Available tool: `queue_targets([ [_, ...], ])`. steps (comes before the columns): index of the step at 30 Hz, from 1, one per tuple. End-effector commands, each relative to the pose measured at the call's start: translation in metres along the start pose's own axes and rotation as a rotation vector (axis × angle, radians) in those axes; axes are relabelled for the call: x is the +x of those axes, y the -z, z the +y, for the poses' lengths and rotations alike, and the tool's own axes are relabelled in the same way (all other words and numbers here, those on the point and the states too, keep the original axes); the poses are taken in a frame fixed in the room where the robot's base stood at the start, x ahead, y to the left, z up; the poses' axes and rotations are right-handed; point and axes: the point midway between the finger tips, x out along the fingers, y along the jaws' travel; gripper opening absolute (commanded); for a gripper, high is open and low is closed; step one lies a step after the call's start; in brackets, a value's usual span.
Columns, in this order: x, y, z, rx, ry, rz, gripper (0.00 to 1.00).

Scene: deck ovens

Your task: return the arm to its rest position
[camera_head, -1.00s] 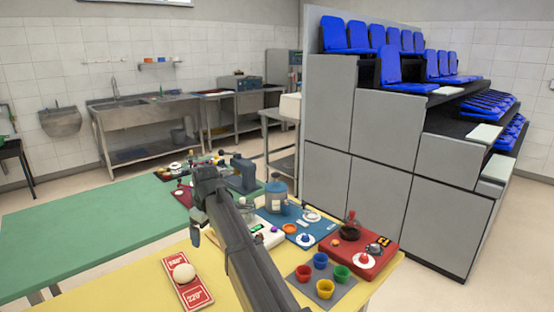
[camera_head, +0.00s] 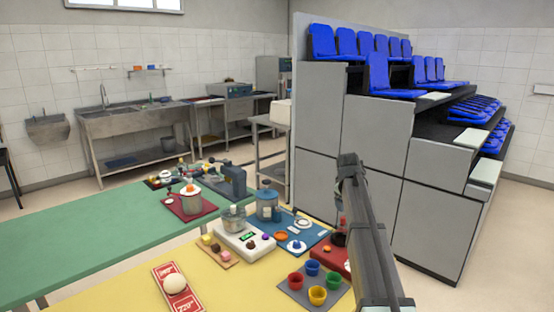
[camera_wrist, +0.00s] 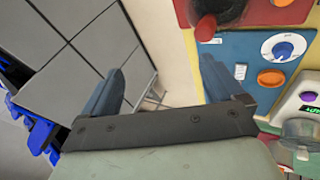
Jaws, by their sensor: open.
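My gripper (camera_wrist: 160,85) is open and empty in the wrist view, with its two blue-grey fingers well apart and nothing between them. Pale floor and a strip of yellow table edge show beyond the fingers. In the head view my arm rises from the bottom right, in front of the grey stand, and its fingers cannot be made out there. The right finger in the wrist view overlaps the blue board (camera_wrist: 247,50), which holds an orange disc (camera_wrist: 271,78) and a blue knob on a white dial.
A yellow table (camera_head: 125,292) holds a red-and-white card with a pale ball (camera_head: 174,284), a white scale (camera_head: 258,245), coloured cups on a grey mat (camera_head: 292,290) and a red board (camera_head: 326,258). A green table (camera_head: 90,225) adjoins it. The grey stand with blue seats (camera_head: 375,128) rises behind my arm.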

Motion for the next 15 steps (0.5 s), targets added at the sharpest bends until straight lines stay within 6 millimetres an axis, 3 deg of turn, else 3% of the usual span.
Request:
queue_targets([
  [1,0.011,-0.025,0.019,0.040,-0.013,-0.025,0.94],
  [3,0.029,-0.058,0.037,0.108,-0.022,-0.066,0.94],
  [6,0.060,-0.110,0.053,0.229,-0.020,-0.136,0.94],
  [15,0.134,-0.270,0.076,0.607,-0.025,-0.352,0.94],
])
